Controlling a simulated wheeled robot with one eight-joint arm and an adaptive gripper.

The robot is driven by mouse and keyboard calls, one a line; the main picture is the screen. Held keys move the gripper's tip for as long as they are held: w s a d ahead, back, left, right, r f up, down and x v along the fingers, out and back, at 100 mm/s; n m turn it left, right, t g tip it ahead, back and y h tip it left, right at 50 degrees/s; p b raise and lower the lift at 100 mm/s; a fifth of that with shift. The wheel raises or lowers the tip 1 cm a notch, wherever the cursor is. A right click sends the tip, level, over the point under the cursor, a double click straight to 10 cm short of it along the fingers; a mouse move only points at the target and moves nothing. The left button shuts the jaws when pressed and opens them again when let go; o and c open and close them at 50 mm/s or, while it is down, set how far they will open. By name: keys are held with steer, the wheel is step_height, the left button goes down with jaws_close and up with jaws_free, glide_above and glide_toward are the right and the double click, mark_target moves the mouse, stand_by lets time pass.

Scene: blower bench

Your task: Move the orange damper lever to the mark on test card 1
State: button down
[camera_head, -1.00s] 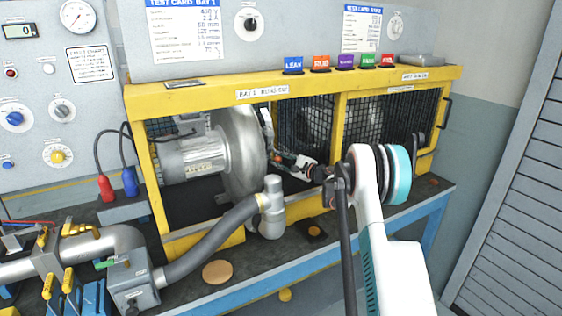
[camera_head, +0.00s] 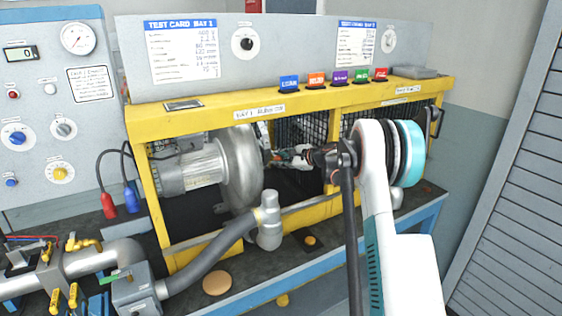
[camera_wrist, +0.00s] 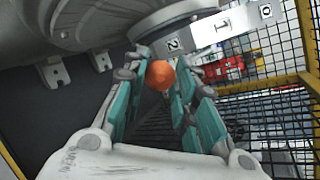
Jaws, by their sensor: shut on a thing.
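The orange damper lever's round orange end (camera_wrist: 160,75) shows in the wrist view between the teal-padded fingers of my gripper (camera_wrist: 158,62), which is shut on it. Behind it, pale scale plates carry 2 (camera_wrist: 173,45), 1 (camera_wrist: 224,22) and 0 (camera_wrist: 265,11). In the head view my gripper (camera_head: 273,158) reaches into the yellow-framed bay beside the silver blower (camera_head: 240,168); the lever is too small to make out there. Test card 1 (camera_head: 183,50) hangs on the grey back panel, its mark not readable.
The yellow frame (camera_head: 290,103) and black mesh (camera_head: 300,130) enclose the bay close around my gripper. A second test card (camera_head: 357,43) hangs to the right. Several coloured tags (camera_head: 316,79) stand on the top beam. A grey hose (camera_head: 210,256) runs along the front.

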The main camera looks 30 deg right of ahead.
steer(key=shift+w+r, duration=0.1)
steer(key=shift+r, duration=0.05)
steer(key=c, duration=1.7)
jaws_free()
steer(key=o, duration=0.4)
steer(key=shift+w, duration=0.1)
steer(key=v, duration=1.2)
